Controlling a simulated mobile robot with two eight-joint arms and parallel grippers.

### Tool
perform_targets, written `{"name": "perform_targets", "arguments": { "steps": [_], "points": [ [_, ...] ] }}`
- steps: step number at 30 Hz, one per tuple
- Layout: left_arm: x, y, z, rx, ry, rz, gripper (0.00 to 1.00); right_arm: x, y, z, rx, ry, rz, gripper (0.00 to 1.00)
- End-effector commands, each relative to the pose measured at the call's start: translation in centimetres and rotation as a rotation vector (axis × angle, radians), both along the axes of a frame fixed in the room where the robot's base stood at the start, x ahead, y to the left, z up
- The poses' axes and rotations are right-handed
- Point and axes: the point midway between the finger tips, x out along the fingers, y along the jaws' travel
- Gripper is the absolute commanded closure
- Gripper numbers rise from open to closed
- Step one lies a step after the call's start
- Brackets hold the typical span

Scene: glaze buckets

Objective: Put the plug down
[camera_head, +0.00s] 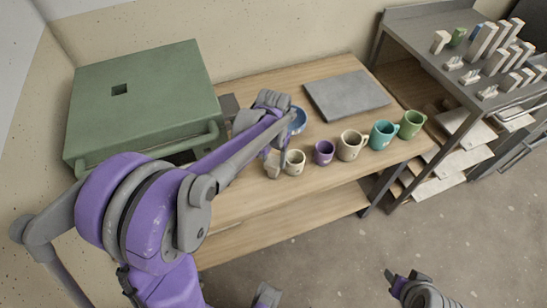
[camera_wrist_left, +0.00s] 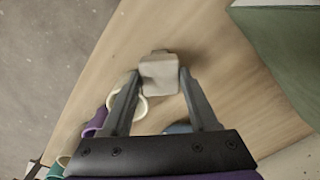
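The plug (camera_wrist_left: 160,76) is a small pale beige block. In the left wrist view it sits between the tips of my left gripper (camera_wrist_left: 158,73), with a finger against each side. In the head view my left gripper (camera_head: 273,158) is low over the wooden table, left of the cream mug, and the plug (camera_head: 271,170) shows at its tips. I cannot tell whether the plug touches the table top. My right gripper (camera_head: 401,277) is at the bottom of the head view, over the floor; its finger opening is unclear.
A green kiln (camera_head: 145,95) with a square hole in its top stands at left. Mugs in cream (camera_head: 295,162), purple (camera_head: 324,152), beige (camera_head: 350,145), teal (camera_head: 382,134) and green (camera_head: 411,124) line the table's front edge. A blue bowl (camera_head: 298,121) and grey slab (camera_head: 346,95) lie behind.

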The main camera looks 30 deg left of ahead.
Motion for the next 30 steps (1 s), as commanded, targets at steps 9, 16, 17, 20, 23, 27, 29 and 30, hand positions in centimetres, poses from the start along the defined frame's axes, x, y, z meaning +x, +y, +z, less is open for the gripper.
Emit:
{"name": "perform_targets", "arguments": {
  "steps": [9,16,17,20,23,27,29,30],
  "points": [
    [0.0,0.0,0.0,0.000,0.000,0.000,0.11,0.0,0.0,0.0,0.000,0.000,0.000,0.50],
    [0.0,0.0,0.8,0.000,-0.001,0.000,0.11,0.1,0.0,0.4,0.000,-0.002,0.000,0.50],
    [0.0,0.0,1.1,0.000,-0.001,0.000,0.11,0.1,0.0,0.4,0.000,-0.002,0.000,0.50],
    [0.0,0.0,2.8,0.000,-0.001,0.000,0.11,0.1,0.0,0.6,0.000,-0.002,0.000,0.50],
    [0.0,0.0,5.0,0.000,-0.001,0.000,0.11,0.2,0.0,0.9,0.000,-0.003,0.000,0.50],
    [0.0,0.0,8.1,0.000,-0.001,0.000,0.11,0.2,0.0,1.2,0.000,-0.005,0.000,0.50],
    [0.0,0.0,9.3,0.000,-0.001,0.000,0.11,0.3,0.0,1.3,0.000,-0.005,0.000,0.50],
    [0.0,0.0,9.9,0.000,-0.001,0.000,0.11,0.3,0.0,1.4,0.000,-0.006,0.000,0.50]
  ]
}}
